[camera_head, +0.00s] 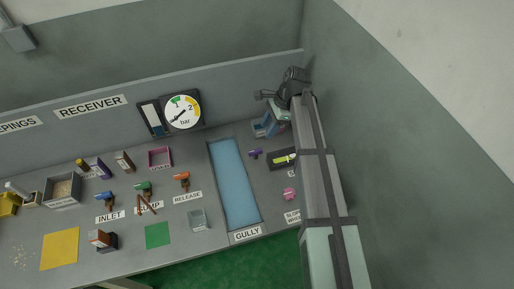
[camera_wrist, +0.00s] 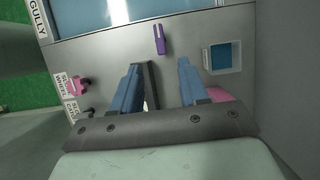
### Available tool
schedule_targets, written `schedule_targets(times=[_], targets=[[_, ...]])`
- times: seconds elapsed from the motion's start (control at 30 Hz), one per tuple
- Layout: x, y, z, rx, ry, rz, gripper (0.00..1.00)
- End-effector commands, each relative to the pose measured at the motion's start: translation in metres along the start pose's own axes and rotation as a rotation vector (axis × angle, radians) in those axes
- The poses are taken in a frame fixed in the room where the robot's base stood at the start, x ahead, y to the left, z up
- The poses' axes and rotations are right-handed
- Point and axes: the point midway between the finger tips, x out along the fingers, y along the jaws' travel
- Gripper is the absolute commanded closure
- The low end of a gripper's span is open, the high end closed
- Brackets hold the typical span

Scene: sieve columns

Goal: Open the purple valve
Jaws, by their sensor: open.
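The purple valve (camera_head: 255,153) is a small purple handle on the grey bench, just right of the blue gully strip. In the wrist view the purple valve (camera_wrist: 160,39) shows as a short upright bar, beyond my fingertips and roughly centred between them. My gripper (camera_wrist: 158,75) is open, with its two blue fingers apart and nothing held between them. No contact with the valve shows.
The gully (camera_head: 234,184) lies left of the valve. A blue container (camera_head: 265,126) stands behind it. Blue, green and orange valves stand farther left. A wall rises at right.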

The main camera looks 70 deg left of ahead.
Motion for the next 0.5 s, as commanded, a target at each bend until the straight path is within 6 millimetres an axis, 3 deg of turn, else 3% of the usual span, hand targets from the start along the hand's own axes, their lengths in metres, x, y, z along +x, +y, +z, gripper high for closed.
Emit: schedule_targets(times=[0.5], targets=[[0.089, 0.001, -0.001, 0.0, 0.001, 0.002, 0.56]])
